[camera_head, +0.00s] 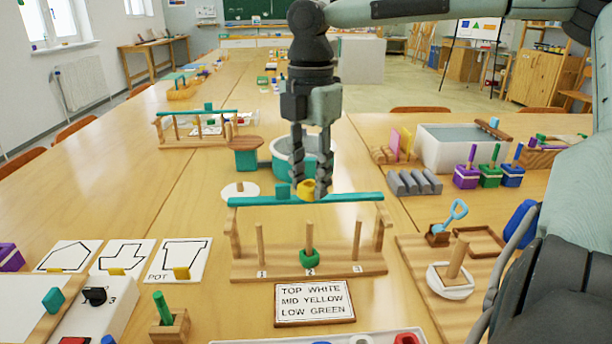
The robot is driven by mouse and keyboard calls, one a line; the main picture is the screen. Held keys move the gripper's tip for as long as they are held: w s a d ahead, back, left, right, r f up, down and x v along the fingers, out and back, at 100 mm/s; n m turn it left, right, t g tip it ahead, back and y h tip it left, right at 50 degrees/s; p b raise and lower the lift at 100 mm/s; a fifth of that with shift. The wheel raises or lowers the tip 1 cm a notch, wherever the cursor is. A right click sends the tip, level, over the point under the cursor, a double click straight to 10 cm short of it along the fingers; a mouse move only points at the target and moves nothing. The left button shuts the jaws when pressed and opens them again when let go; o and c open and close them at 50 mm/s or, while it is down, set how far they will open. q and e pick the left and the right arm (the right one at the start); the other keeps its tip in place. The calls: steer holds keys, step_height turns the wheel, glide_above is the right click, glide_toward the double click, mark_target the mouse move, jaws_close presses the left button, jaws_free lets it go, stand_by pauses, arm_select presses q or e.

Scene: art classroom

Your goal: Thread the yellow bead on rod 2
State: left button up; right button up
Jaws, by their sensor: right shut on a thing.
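The yellow bead (308,188) is between the fingertips of my right gripper (311,186), which is shut on it. The bead shows in line with the teal crossbar (350,197) of the wooden rod stand, above rod 2 (309,233) in the picture; its exact depth I cannot tell. Rod 2 is the middle one of three upright rods, marked by the numbers on the base (335,264). A green bead (309,259) sits low around rod 2. Rods 1 (261,244) and 3 (357,244) are bare. My left gripper is not in view.
A sign (314,301) in front of the stand reads top white, mid yellow, low green. A tray (235,343) with white and red pieces is at the bottom edge. A teal-and-white bowl (282,163) stands behind the stand. A wooden board (415,262) with a shovel lies right.

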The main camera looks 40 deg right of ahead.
mark_target(309, 222)
steer(key=shift+f, duration=1.85)
steer(key=shift+f, duration=0.9)
steer(key=shift+f, duration=0.35)
steer(key=shift+f, duration=0.45)
stand_by(0.9)
stand_by(0.4)
steer(key=o, duration=0.9)
steer(key=shift+c, duration=0.2)
step_height(309, 222, up, 12)
